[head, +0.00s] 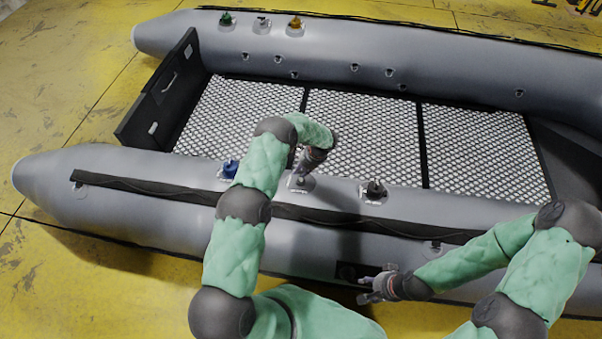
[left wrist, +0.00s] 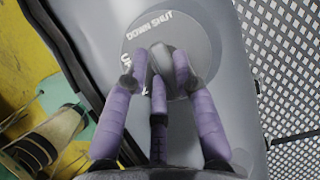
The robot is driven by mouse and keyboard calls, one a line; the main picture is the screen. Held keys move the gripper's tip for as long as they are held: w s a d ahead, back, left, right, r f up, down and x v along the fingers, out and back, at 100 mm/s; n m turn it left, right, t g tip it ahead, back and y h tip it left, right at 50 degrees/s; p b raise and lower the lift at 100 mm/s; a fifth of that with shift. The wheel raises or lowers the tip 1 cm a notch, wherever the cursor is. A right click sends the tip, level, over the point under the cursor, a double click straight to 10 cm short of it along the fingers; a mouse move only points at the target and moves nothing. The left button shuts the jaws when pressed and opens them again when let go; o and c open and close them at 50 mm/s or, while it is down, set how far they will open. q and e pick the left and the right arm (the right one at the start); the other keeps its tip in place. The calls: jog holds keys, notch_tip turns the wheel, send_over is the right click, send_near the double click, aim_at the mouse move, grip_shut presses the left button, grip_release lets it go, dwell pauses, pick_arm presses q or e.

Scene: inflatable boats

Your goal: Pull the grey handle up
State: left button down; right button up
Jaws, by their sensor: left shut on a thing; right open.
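The grey handle (left wrist: 161,62) stands on a round grey disc (left wrist: 200,30) printed "DOWN SHUT" and a partly hidden "UP" label. In the left wrist view, my left gripper (left wrist: 163,68) has its purple fingers closed around the handle, which is partly covered by them. In the head view my left gripper (head: 301,177) is over the middle fitting of the near tube, and the handle is mostly hidden. My right gripper (head: 372,286) is open and empty beside the outer side of the near tube.
On the near tube (head: 130,170), a blue handle (head: 230,168) sits left of my gripper and a black handle (head: 375,188) right. Green (head: 226,18), light grey (head: 262,22) and orange (head: 295,22) fittings stand on the far tube. The mesh floor (head: 360,125) is clear.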

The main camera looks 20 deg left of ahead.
pick_arm(q)
jog(key=shift+w+r, duration=0.2)
jog(key=shift+r, duration=0.35)
jog(key=c, duration=1)
grip_release()
jog(key=shift+r, duration=0.1)
jog(key=v, duration=1.1)
jog(key=shift+d+r, duration=0.25)
jog(key=shift+r, duration=0.05)
